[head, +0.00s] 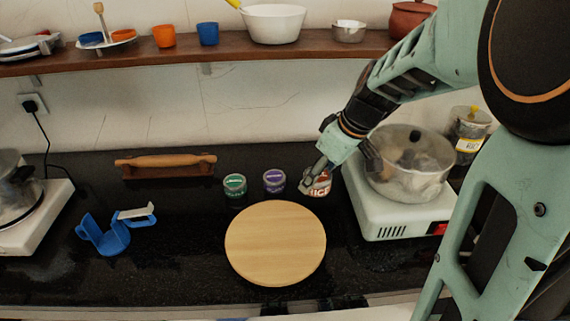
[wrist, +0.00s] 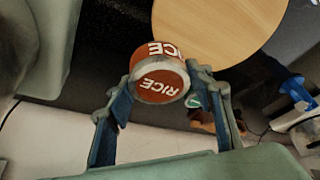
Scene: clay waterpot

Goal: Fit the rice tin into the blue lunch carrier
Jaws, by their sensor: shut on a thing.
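The rice tin (head: 319,185) is a small round tin with a red-orange label reading RICE. It is at the back of the counter, just left of the white cooker. My gripper (head: 309,181) is shut on it, and in the wrist view the tin (wrist: 158,78) sits between the two fingers. I cannot tell whether the tin touches the counter. The blue lunch carrier (head: 103,238) stands on the left of the counter, with a white-topped piece at its right side. Part of it shows at the right edge of the wrist view (wrist: 297,90).
A round wooden board (head: 276,243) lies mid-counter. A green tin (head: 235,185) and a purple tin (head: 274,181) stand behind it. A rolling pin (head: 165,166) lies at the back left. A lidded pot (head: 408,165) sits on the white cooker (head: 395,220). The counter between board and carrier is clear.

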